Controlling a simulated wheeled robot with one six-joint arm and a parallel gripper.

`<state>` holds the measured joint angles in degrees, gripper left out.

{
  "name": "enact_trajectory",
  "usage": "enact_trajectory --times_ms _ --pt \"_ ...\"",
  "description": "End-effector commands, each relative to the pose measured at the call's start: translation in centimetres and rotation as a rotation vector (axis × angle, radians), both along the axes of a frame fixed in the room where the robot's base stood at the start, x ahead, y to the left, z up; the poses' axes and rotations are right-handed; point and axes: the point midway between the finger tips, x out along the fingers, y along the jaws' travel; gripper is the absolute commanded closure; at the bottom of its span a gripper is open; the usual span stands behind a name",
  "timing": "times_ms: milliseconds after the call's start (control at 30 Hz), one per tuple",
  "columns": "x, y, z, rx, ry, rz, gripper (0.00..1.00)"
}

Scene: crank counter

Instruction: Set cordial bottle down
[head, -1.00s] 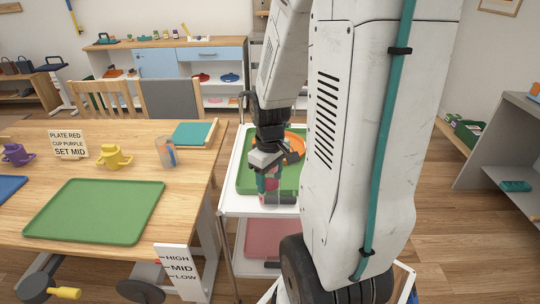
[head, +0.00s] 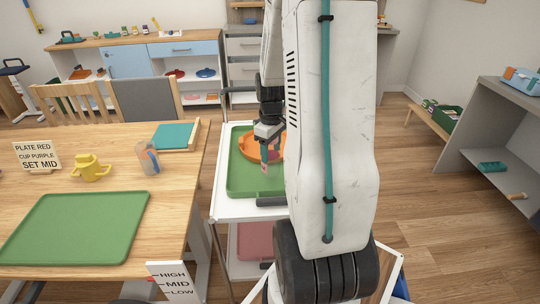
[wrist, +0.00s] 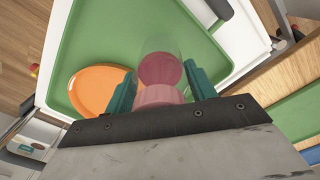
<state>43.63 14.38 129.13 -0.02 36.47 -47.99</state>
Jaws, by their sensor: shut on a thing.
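My gripper (head: 268,158) is above the green tray on the cart, its fingers pointing down. The wrist view shows its two teal fingers (wrist: 160,90) shut on the cordial bottle (wrist: 160,70), a clear bottle with pink-red liquid. In the head view the bottle is mostly hidden behind the fingers and my arm. An orange plate (wrist: 98,90) lies on the green tray (wrist: 85,40), beside the bottle; it also shows in the head view (head: 250,146). I cannot tell whether the bottle touches the tray.
A grey shelf (head: 510,140) stands at right. Floor between is clear.

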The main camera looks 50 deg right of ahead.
Motion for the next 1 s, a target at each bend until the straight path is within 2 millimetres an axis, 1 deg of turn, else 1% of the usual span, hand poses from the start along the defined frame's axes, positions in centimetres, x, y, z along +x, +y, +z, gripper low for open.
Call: enact_trajectory --times_ms 100,200,433,567,600,633,667,900,1000 --pt "-0.2 -0.2 -1.8 0.003 0.003 -0.005 0.72" --pt "-0.3 -0.5 -2.8 0.002 0.001 -0.009 0.72" --pt "-0.3 -0.5 -2.8 -0.001 -0.001 -0.01 0.72" --pt "-0.3 -0.5 -3.2 0.0 0.0 -0.01 0.72" --pt "-0.4 -0.5 -3.2 0.0 0.0 -0.01 0.36" --pt "-0.4 -0.5 -3.2 0.0 0.0 -0.01 0.28" --pt "-0.4 -0.5 -3.2 0.0 0.0 -0.01 0.23" --pt "-0.4 -0.5 -3.1 0.0 0.0 -0.01 0.23" --pt "-0.3 -0.5 -2.8 -0.001 -0.001 -0.01 0.23"
